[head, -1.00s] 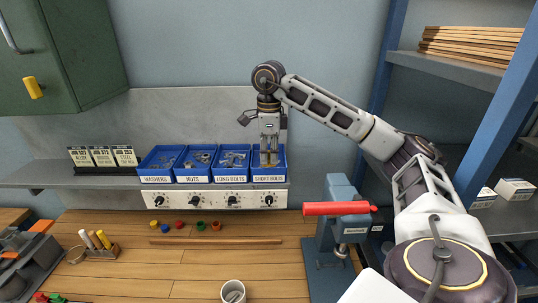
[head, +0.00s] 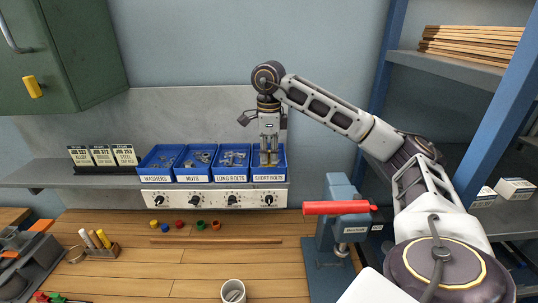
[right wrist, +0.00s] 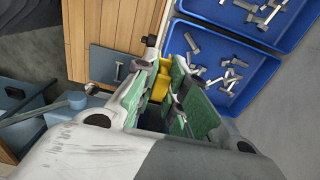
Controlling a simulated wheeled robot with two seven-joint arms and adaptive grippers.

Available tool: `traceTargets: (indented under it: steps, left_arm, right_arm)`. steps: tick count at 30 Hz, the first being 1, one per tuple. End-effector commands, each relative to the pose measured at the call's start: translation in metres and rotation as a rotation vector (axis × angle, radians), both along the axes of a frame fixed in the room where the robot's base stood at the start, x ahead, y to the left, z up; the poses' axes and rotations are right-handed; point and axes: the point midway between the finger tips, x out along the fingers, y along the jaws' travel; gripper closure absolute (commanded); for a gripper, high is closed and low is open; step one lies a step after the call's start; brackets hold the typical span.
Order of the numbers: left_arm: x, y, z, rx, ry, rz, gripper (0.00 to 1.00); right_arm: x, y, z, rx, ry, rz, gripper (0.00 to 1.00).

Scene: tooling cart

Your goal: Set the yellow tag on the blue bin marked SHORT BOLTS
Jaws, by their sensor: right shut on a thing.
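The blue bin marked SHORT BOLTS (head: 282,163) is the rightmost in the row of bins on the shelf. In the right wrist view it shows as a blue tray (right wrist: 254,90) with several bolts. My right gripper (head: 268,161) points down at this bin, its fingertips just above or inside its front part. In the right wrist view its green-padded fingers (right wrist: 160,98) are shut on a yellow thing, which looks like the yellow tag (right wrist: 161,84), beside the bin's edge. Whether the tag touches the bin I cannot tell. My left gripper is not in view.
The LONG BOLTS bin (head: 228,179) stands directly left, then NUTS (head: 192,179) and WASHERS (head: 155,179). A white panel with knobs (head: 214,198) lies below them. A blue vise-like tool with a red handle (head: 335,208) stands right. The bench middle is mostly clear.

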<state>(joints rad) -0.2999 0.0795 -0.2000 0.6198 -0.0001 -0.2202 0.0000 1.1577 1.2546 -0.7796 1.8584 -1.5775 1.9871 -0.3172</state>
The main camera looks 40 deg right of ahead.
Motion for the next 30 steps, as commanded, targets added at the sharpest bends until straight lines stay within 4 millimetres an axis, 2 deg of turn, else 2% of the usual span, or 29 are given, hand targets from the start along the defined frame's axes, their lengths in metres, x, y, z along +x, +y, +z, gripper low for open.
traceTargets:
  steps: [30]
  left_arm:
    - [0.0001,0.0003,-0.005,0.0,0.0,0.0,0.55]
  right_arm:
    - [0.0,-0.0001,-0.0081,0.0,0.0,0.0,0.97]
